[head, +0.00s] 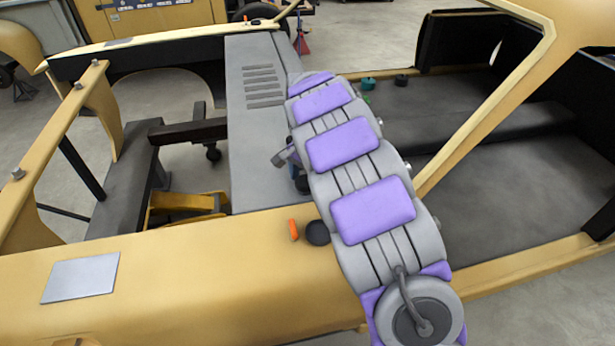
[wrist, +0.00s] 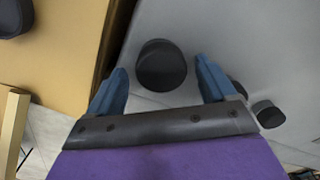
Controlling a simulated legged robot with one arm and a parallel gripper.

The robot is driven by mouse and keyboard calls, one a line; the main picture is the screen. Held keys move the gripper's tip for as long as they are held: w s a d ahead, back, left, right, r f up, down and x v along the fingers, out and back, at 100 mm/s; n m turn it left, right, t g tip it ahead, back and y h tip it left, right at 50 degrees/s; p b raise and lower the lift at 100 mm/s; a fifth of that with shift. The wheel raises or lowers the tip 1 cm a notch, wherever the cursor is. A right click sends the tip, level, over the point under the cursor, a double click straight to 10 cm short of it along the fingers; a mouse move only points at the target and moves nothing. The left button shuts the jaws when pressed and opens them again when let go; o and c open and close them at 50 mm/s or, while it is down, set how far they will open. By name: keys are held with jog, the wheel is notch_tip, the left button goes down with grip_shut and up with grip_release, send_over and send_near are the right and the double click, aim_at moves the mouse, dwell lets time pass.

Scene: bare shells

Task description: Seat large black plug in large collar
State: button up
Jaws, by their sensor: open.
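A wide black round piece (wrist: 162,58) stands on the grey panel in the wrist view. It looks like the large black plug. My gripper (wrist: 161,67) is open, with one blue finger on each side of this piece and a visible gap to both. In the head view my arm hides this piece and most of my gripper. A black round piece (head: 317,232) sits on the near yellow sill beside my arm. A dark round piece (wrist: 12,18) also shows on yellow in the wrist view's upper left corner. I cannot tell which piece is the large collar.
Smaller black pieces (wrist: 268,113) stand right of my gripper. An orange piece (head: 293,229) is on the near sill (head: 190,275). Teal (head: 368,83) and black (head: 401,80) pieces stand beyond my arm. The grey panel (head: 258,150) has clear room left of my arm.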

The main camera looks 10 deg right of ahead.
aim_at(304, 179)
jog(key=shift+a, duration=0.6)
jog(key=c, duration=0.4)
jog(key=shift+d+r, duration=0.1)
jog(key=shift+d, duration=0.25)
jog(key=c, duration=0.6)
jog(key=o, duration=0.5)
jog(key=shift+o, duration=1.4)
jog(key=shift+w+a, duration=0.1)
jog(key=shift+o, duration=1.1)
notch_tip(304, 179, up, 17)
jog(key=p, duration=0.3)
